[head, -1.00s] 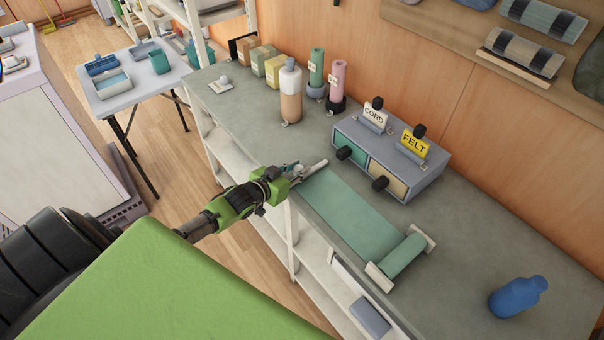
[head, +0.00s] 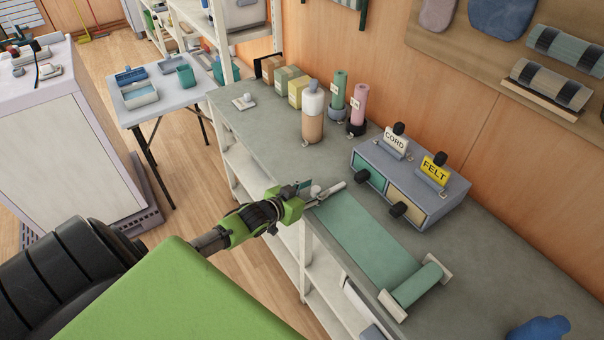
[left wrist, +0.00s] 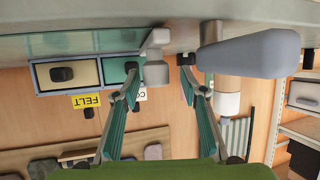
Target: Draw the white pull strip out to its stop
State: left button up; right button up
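A pale white-grey bar (head: 330,193), which looks like the white pull strip, lies at the near left end of a green sheet (head: 368,240) on the bench's front edge. The sheet runs to a green roll (head: 416,285) between two pale end blocks. My left gripper (head: 310,190) is at the bar's left end, beside a small white knob. In the left wrist view my left gripper (left wrist: 161,78) has its two teal-padded fingers apart. A pale grey block (left wrist: 155,70) shows between the tips, and a grey rounded piece lies to the right. Whether the fingers touch anything is unclear. My right gripper is not seen.
A grey box with CORD and FELT signs (head: 434,170) and two knobbed drawers stands behind the sheet. A bottle (head: 313,115), upright rolls and small boxes stand farther back on the bench (head: 262,140). A blue bottle (head: 540,328) is at lower right.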

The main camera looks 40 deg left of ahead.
pick_arm(q)
jog(key=v, duration=1.1)
jog(key=shift+s+a, duration=0.1)
jog(key=shift+s, duration=0.05)
